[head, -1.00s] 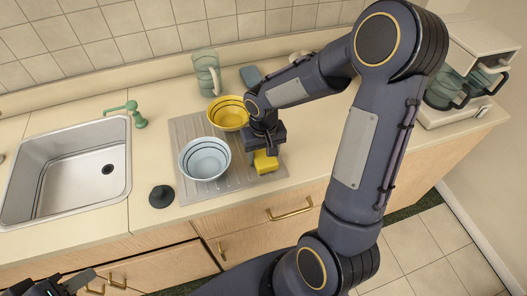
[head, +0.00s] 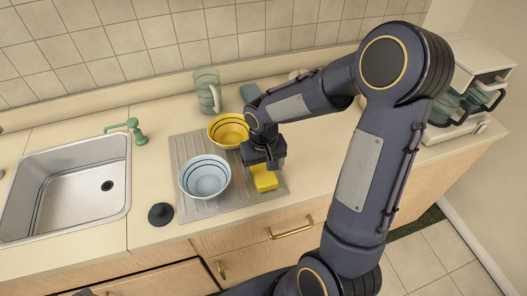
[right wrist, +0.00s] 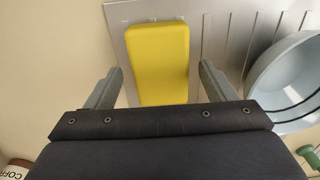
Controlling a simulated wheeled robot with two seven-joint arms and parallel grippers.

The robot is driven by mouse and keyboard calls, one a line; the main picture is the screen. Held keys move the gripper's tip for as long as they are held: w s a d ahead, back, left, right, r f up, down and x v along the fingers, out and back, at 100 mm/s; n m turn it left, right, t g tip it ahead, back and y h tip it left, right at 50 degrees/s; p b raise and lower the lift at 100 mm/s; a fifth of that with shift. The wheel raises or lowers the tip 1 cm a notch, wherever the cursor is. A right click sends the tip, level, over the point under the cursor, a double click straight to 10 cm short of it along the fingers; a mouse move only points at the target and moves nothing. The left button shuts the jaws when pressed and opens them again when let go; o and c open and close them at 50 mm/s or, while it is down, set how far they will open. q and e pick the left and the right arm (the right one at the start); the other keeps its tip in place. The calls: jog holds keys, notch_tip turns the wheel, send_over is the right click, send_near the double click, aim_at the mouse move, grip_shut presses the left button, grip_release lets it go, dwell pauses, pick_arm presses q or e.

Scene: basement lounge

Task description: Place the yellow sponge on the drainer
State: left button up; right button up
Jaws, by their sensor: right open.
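The yellow sponge (head: 264,179) lies on the right part of the grey ribbed drainer (head: 222,204), near its right edge. In the right wrist view the sponge (right wrist: 158,62) lies flat on the drainer (right wrist: 221,40), ahead of and between my open fingers. My right gripper (head: 264,164) is open just above and behind the sponge, and nothing is held in it. In the right wrist view, gaps show between the sponge and both fingertips (right wrist: 160,78). My left gripper is not clearly visible; only a small dark part shows at the bottom left edge of the head view.
A light blue bowl (head: 205,177) and a yellow bowl (head: 228,130) stand on the drainer left of my gripper. A glass pitcher (head: 206,89) stands behind.

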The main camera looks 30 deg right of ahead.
aim_at(264, 172)
notch_tip(264, 172, up, 10)
jog(key=s+a+r+t+y, duration=0.1)
jog(key=s+a+t+y, duration=0.1)
jog(key=s, duration=0.6)
jog(key=s+a+r+n+t+y, duration=0.1)
jog(key=s+a+r+t, duration=0.1)
jog(key=s, duration=0.6)
jog(key=shift+a+t+y, duration=0.4)
jog(key=shift+a+t, duration=0.3)
jog(key=shift+t, duration=0.1)
jog(key=shift+s, duration=0.1)
